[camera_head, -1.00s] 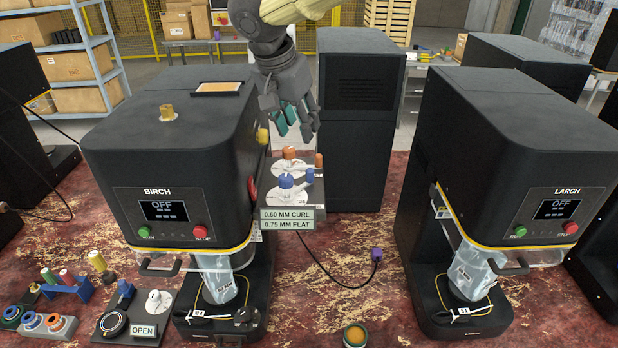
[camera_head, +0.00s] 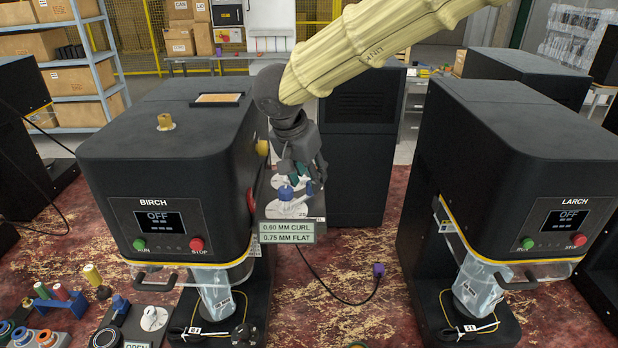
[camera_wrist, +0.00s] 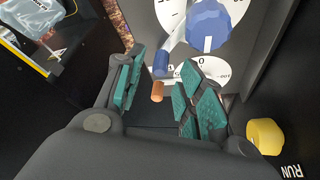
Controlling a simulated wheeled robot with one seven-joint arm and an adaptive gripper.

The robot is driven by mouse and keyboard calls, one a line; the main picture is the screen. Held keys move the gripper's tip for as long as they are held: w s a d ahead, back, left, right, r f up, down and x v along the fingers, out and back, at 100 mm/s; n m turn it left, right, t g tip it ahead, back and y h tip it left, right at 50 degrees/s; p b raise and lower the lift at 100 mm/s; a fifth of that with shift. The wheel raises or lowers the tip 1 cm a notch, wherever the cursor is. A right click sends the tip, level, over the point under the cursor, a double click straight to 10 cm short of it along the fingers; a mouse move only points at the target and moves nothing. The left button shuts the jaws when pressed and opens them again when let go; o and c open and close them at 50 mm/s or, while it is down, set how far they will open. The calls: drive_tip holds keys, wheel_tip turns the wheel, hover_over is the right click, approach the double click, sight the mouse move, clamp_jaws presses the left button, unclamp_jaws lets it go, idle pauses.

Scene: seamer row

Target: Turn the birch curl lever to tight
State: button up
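The birch machine (camera_head: 165,150) stands on the left, with a bracket of two stacked dials on its right side. A blue lever (camera_head: 286,193) shows on the front dial (camera_head: 283,209); its knob is large in the wrist view (camera_wrist: 208,24). Behind it, an orange lever is hidden by my gripper in the head view, but its orange tip (camera_wrist: 157,92) shows in the wrist view. My gripper (camera_head: 303,180) is over the dials. Its teal-padded fingers (camera_wrist: 163,78) are open, one on each side of the orange tip. I cannot tell whether they touch it.
A sign (camera_head: 286,232) reading "0.60 MM CURL" and "0.75 MM FLAT" hangs below the dials. A yellow knob (camera_wrist: 265,136) sits close to my right finger.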

drive_tip(key=shift+x, duration=1.25)
clamp_jaws()
